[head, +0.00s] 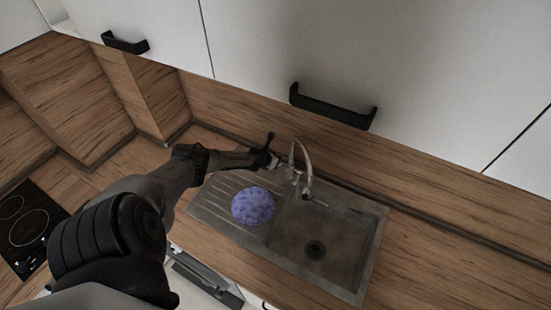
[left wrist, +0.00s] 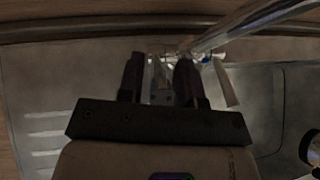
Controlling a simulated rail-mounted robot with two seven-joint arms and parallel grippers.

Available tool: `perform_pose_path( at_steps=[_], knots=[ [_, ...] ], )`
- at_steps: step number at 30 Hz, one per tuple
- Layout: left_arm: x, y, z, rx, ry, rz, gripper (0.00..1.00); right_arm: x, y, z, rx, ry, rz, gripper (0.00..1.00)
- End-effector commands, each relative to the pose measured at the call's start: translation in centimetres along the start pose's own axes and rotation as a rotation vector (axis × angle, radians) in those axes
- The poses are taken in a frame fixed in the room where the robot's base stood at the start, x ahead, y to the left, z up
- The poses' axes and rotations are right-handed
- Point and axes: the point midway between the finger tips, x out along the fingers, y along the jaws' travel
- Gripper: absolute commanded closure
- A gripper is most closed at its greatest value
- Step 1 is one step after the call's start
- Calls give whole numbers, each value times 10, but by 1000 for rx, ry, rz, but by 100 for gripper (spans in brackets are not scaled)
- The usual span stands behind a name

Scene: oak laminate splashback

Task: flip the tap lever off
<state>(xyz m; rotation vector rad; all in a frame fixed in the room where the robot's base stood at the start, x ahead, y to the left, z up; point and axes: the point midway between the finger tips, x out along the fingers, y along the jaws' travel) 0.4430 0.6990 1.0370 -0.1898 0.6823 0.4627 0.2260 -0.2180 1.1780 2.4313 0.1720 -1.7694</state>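The chrome tap (head: 305,170) stands at the back rim of the sink, its curved spout reaching over the basin. In the left wrist view the tap's spout (left wrist: 250,25) runs to the upper right. My left gripper (head: 272,158) is at the tap, just left of the spout. In the left wrist view its dark fingers (left wrist: 160,75) stand apart with a pale metallic part of the tap between or just beyond them. I cannot tell whether they touch it. The lever is small and partly hidden by the gripper. My right gripper is not in view.
A purple-blue round object (head: 253,206) lies on the ribbed drainboard, near my left forearm. The steel sink basin (head: 335,235) with its drain (head: 314,250) is to the right. White cupboards with black handles (head: 332,105) hang above. A black hob (head: 30,225) is at far left.

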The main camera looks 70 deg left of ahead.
Motion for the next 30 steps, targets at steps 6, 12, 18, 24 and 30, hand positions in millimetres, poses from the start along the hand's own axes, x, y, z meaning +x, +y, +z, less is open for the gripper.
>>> perform_pose_path(
  at_steps=[6,12,18,24,30],
  knots=[
    [0,0,0,1,0,0,58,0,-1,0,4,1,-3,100],
    [-2,0,0,1,1,0,58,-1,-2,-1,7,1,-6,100],
    [-19,1,0,3,2,-1,58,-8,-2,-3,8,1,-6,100],
    [-48,1,-1,4,3,-1,58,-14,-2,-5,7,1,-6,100],
    [-79,1,-1,6,4,-1,58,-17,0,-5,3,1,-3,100]
  ],
)
